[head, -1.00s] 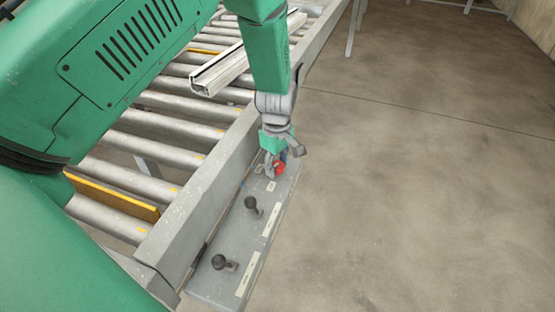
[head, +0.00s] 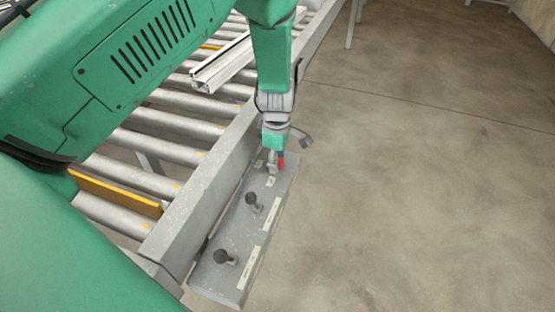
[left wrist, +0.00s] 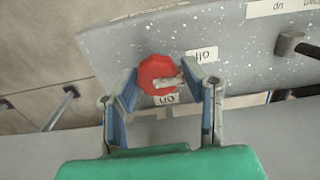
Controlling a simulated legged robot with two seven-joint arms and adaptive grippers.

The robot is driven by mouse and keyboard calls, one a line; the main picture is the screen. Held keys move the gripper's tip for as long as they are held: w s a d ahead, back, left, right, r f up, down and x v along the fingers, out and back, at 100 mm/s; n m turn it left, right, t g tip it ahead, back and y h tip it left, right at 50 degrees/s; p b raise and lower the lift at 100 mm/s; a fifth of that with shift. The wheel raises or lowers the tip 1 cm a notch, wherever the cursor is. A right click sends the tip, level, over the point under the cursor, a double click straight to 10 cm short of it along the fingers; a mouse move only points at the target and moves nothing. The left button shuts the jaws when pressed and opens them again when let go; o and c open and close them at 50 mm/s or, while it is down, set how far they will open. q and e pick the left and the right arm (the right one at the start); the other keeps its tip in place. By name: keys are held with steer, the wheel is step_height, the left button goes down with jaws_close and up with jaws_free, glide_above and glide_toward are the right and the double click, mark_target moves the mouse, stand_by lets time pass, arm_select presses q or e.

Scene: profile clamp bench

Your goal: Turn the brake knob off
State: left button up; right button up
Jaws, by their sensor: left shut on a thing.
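The red brake knob (left wrist: 158,72) sits on the grey control panel (head: 215,290). In the head view it shows as a small red patch (head: 281,161) beside my fingers. My left gripper (left wrist: 163,82) has one finger on each side of the knob and is shut on it. A pale pointer crosses the knob's face toward the right in the wrist view. An "off" label (left wrist: 202,54) lies up and right of the knob, and an "on" label (left wrist: 167,99) lies below it. My right gripper is in neither view.
Two dark levers (head: 251,199) and (head: 220,256) stand on the same panel, nearer to me. A roller conveyor (head: 160,150) with a pale metal profile (head: 222,68) lies left of the panel. Open concrete floor (head: 410,180) lies to the right.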

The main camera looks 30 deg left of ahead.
arm_select(q)
steer(key=o, duration=1.2)
steer(key=shift+w, duration=0.15)
steer(key=shift+c, duration=0.2)
step_height(320, 180, up, 12)
steer(key=shift+f, duration=0.15)
